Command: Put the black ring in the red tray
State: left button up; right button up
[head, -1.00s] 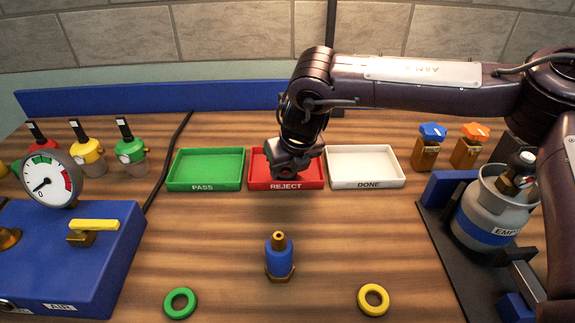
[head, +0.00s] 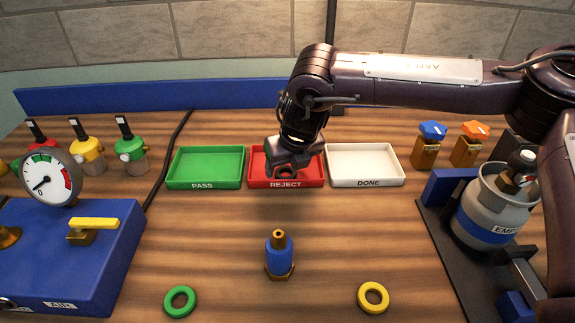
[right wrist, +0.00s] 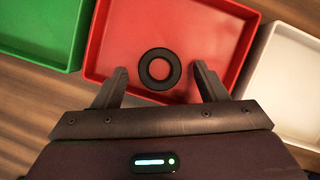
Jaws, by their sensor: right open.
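The black ring (right wrist: 145,70) lies flat in the red tray (right wrist: 120,38), near its front wall, in the right wrist view. In the head view the red tray (head: 312,182), labelled REJECT, stands between a green and a white tray. My right gripper (head: 287,171) is over the red tray, its fingers pointing down. In the right wrist view its fingers (right wrist: 160,70) are spread on both sides of the ring, with a gap to it on each side. The ring is mostly hidden under the gripper in the head view. My left gripper is not in view.
The green tray (head: 206,185) and white tray (head: 367,184) flank the red one closely. A blue-and-brass fitting (head: 279,256), a green ring (head: 168,303) and a yellow ring (head: 361,298) are in front. A blue gauge box (head: 110,262) is left, a gas cylinder (head: 490,215) right.

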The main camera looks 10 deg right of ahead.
jog(key=v, duration=1.2)
dwell(0.3)
